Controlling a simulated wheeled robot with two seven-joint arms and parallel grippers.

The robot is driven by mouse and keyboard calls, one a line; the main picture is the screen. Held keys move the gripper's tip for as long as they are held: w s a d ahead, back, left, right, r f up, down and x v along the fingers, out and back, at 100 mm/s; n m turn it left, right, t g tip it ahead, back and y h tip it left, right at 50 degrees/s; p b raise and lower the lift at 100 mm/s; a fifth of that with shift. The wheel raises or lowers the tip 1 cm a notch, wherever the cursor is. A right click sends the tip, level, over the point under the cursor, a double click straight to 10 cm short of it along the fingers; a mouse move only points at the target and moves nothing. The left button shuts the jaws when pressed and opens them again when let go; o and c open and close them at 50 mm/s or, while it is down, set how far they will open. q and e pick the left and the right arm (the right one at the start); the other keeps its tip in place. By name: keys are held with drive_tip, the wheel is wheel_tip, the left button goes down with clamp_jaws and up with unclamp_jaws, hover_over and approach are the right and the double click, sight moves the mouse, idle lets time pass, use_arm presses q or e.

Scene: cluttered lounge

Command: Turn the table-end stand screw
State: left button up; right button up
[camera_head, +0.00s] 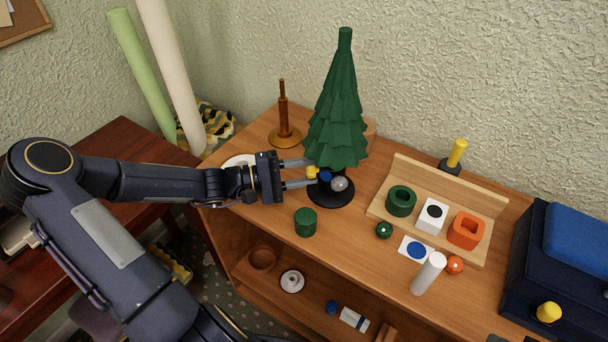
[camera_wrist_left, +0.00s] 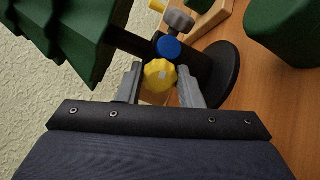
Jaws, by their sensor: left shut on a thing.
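A green toy tree (camera_head: 338,110) stands upright in a black stand with a round base (camera_head: 333,197) on the wooden cabinet top. The stand carries a yellow screw knob (camera_head: 312,172), a blue one (camera_head: 325,176) and a grey one (camera_head: 340,184). My left gripper (camera_head: 310,173) reaches in from the left and is shut on the yellow knob. In the left wrist view the yellow knob (camera_wrist_left: 160,74) sits between the two fingers, with the blue knob (camera_wrist_left: 169,47) and grey knob (camera_wrist_left: 180,21) beyond it. My right gripper is not in view.
A green cylinder (camera_head: 306,222) stands just in front of the stand. A brown spindle (camera_head: 284,125) stands behind my left gripper. To the right are a wooden tray (camera_head: 400,175) with shaped blocks, a white cylinder (camera_head: 428,273) and a dark blue box (camera_head: 555,270).

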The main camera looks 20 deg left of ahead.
use_arm(q)
drive_tip(key=m+b, duration=0.2)
drive_tip(key=m, duration=0.1)
drive_tip(key=shift+f, duration=0.2)
drive_tip(key=shift+m+b, duration=0.6)
drive_tip(key=shift+m, duration=0.7)
drive_tip(key=o, duration=1)
drive_tip(key=shift+r, duration=0.1)
drive_tip(key=shift+p+v, duration=0.3)
drive_tip(key=shift+v, duration=3.65)
